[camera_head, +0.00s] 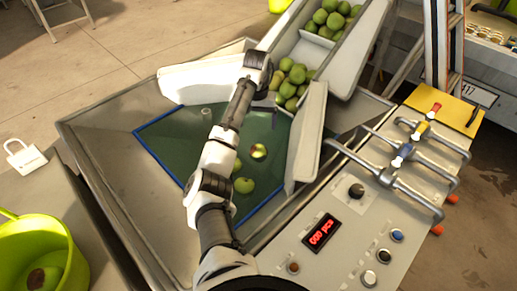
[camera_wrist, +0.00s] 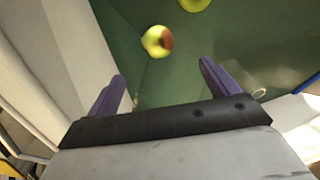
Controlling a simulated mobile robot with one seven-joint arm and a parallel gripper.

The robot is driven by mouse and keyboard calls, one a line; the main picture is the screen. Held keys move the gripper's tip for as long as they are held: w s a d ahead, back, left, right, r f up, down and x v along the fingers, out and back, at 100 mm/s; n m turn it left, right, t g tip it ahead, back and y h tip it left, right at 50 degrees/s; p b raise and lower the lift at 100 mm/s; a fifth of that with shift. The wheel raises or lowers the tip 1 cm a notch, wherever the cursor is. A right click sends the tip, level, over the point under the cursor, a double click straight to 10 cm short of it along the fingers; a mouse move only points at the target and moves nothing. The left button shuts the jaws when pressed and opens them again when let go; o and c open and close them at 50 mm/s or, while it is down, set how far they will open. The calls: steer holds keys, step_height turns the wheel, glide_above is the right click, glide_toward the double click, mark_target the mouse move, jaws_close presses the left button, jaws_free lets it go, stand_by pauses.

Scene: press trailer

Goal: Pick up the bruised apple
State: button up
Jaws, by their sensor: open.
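The bruised apple (camera_head: 259,151) is yellow-green with a reddish-brown patch and lies on the green floor of the blue-edged tray (camera_head: 160,158). In the wrist view the bruised apple (camera_wrist: 157,41) lies ahead of the purple fingers, with its brown patch to the right. My gripper (camera_wrist: 162,76) is open and empty, with the apple beyond its fingertips and not touching them. In the head view my arm reaches across the tray, and its gripper is mostly hidden near the chute mouth.
Pale walls (camera_head: 306,140) flank the chute holding several green fruits (camera_head: 294,80). A lime bucket (camera_head: 70,262) at lower left holds a brownish apple. A control panel (camera_head: 345,235) stands right.

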mark_target(259, 148)
steer(key=f+b, duration=0.3)
steer(key=f, duration=0.5)
steer(key=shift+w+f, duration=0.15)
steer(key=shift+w, duration=0.05)
steer(key=shift+s+d+f+p, duration=0.15)
steer(key=shift+s+f+p, duration=0.05)
steer(key=shift+f, duration=1.35)
steer(key=shift+s+d+f+p, duration=0.1)
steer(key=shift+s+f+p, duration=0.05)
steer(key=shift+f, duration=1.4)
steer(key=shift+r, duration=0.1)
steer(key=c, duration=1.2)
step_height(259, 148, up, 20)
steer(key=p, duration=0.4)
